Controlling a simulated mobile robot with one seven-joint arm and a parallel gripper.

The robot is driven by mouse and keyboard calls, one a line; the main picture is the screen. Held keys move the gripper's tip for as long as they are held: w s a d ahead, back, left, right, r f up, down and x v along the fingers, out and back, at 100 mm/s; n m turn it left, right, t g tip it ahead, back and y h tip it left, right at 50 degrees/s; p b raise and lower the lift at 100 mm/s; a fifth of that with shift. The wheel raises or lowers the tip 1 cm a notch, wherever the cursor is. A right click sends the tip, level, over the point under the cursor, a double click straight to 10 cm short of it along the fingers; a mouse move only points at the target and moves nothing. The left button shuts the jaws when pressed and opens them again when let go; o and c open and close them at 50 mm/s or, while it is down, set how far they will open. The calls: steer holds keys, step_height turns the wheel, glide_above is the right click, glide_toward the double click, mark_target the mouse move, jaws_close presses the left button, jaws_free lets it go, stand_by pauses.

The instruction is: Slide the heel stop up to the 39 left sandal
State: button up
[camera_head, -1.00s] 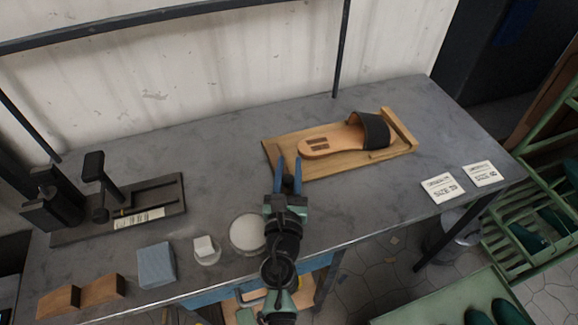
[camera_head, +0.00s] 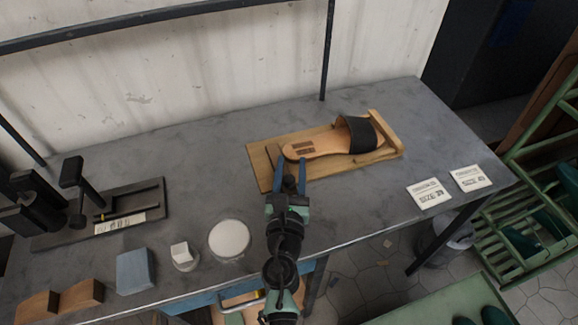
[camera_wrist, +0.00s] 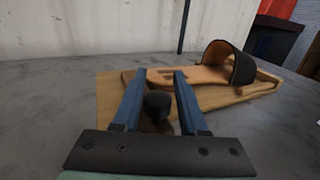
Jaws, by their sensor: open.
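The black-strapped sandal (camera_head: 318,143) lies on a wooden board (camera_head: 330,171), heel left and toe right; the wrist view also shows it (camera_wrist: 205,75). A short wooden piece (camera_head: 273,152), which looks like the heel stop, sits just left of the heel, partly behind my gripper. I cannot tell whether it touches the sandal. My gripper (camera_head: 290,164) is open over the board's front edge near the heel. A dark round knob (camera_wrist: 157,103) shows between its blue fingers, apparently on the stop; contact with the fingers is unclear.
A wooden end bar (camera_head: 385,132) closes the board's right end. Two size cards (camera_head: 429,193) lie right of the board. A white round dish (camera_head: 229,238), a blue block (camera_head: 135,271) and a dark fixture (camera_head: 105,212) stand left.

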steer(key=shift+o, duration=1.2)
steer(key=shift+a, duration=0.15)
steer(key=shift+s, duration=0.1)
steer(key=s, duration=0.7)
steer(key=s+a+b, duration=0.1)
steer(key=s, duration=0.3)
steer(key=shift+s+f, duration=0.15)
steer(key=shift+s, duration=0.75)
